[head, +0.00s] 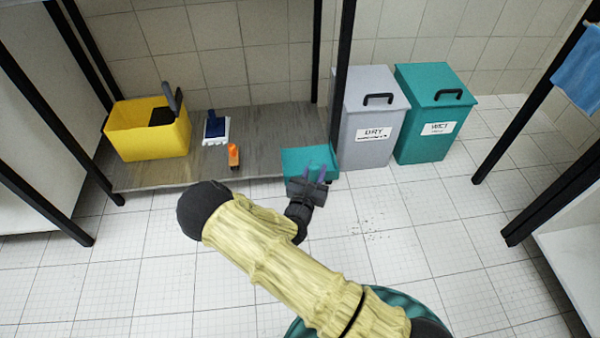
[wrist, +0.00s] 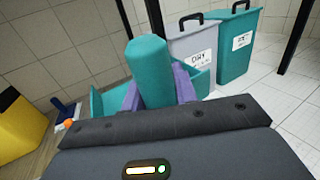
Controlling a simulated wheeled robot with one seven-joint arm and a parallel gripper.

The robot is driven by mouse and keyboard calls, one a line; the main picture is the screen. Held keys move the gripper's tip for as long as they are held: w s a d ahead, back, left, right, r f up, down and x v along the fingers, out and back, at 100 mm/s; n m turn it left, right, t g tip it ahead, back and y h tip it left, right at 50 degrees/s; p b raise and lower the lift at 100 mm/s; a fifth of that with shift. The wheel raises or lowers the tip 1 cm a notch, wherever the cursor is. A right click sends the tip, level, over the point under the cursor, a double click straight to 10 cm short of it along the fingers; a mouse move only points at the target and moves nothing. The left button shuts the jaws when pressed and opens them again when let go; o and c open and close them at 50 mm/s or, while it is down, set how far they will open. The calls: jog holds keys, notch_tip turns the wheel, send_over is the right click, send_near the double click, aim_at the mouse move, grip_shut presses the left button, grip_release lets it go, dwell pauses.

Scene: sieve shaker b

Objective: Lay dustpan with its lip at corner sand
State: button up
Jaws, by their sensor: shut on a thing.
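A teal dustpan (head: 308,160) is at the front right end of the low shelf in the head view. My gripper (head: 315,175) is shut on its handle. In the wrist view the thick teal handle (wrist: 150,72) stands between the two purple fingers of my gripper (wrist: 158,92), with the pan (wrist: 197,78) beyond it. Whether the pan touches the shelf or is held above it I cannot tell. Dark specks of sand (head: 372,236) lie scattered on the white floor tiles, right of and nearer than the gripper in the head view.
A yellow bin (head: 148,140), a blue-and-white brush (head: 216,128) and an orange item (head: 233,155) are on the shelf (head: 270,125). A grey DRY bin (head: 372,105) and a teal WET bin (head: 432,120) stand to the right. Black posts (head: 343,75) frame the shelf. The floor in front is open.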

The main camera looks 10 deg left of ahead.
jog(key=d+r+h+p, duration=0.1)
jog(key=d+r+p, duration=0.8)
jog(key=d+r, duration=0.6)
jog(key=shift+d+r+m+g, duration=0.15)
jog(key=shift+d+m+g, duration=0.25)
jog(key=shift+d, duration=0.65)
